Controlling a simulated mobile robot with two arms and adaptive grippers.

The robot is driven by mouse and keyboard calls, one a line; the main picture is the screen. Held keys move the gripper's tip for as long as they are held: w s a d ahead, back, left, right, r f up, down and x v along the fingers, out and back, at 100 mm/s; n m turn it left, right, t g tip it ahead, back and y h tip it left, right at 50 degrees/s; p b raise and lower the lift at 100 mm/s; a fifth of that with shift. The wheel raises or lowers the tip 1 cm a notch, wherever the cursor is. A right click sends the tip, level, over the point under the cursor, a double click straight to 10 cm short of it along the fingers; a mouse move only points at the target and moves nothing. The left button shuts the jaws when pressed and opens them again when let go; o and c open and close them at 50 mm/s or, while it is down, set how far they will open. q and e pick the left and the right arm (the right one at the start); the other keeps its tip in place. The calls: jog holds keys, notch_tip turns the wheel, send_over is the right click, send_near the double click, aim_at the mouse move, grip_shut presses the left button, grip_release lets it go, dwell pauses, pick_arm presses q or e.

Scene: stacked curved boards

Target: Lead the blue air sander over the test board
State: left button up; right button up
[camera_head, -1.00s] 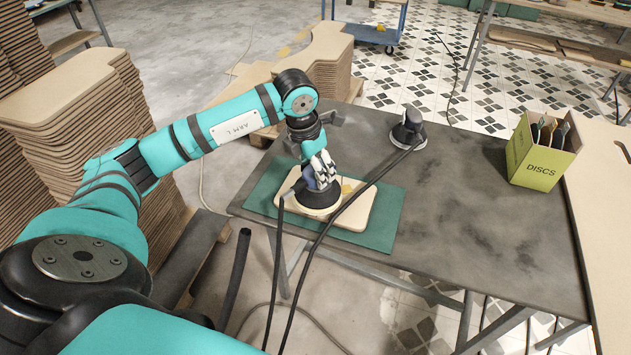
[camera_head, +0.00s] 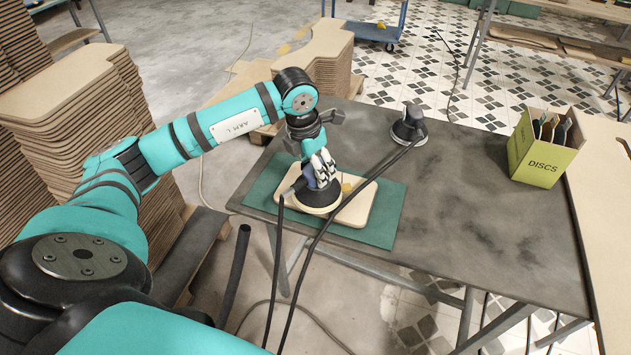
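The blue air sander (camera_head: 311,180) stands on the left part of the pale test board (camera_head: 352,212); its round dark pad covers part of the board. My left gripper (camera_head: 321,172) is shut on the sander's body from above and hides much of it. The board lies on a green mat (camera_head: 385,232) on the dark table. A small yellow patch (camera_head: 347,187) shows on the board right of the sander. A black hose runs down from the sander over the table's front edge. My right gripper is not in view.
A second, dark sander (camera_head: 408,128) stands at the table's back, its hose crossing near the board. A yellow-green DISCS box (camera_head: 543,150) stands at the right. The table's middle right (camera_head: 470,200) is clear. Stacked curved boards (camera_head: 75,100) stand at the left.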

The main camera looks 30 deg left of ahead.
pick_arm(q)
jog(key=shift+s+b+x, duration=0.15)
jog(key=shift+b+x, duration=0.5)
jog(key=shift+x, duration=0.1)
jog(key=shift+s+b+x, duration=0.15)
jog(key=shift+b+x, duration=0.5)
jog(key=shift+x, duration=0.05)
jog(key=shift+o, duration=0.8)
jog(key=shift+a, duration=0.1)
grip_shut()
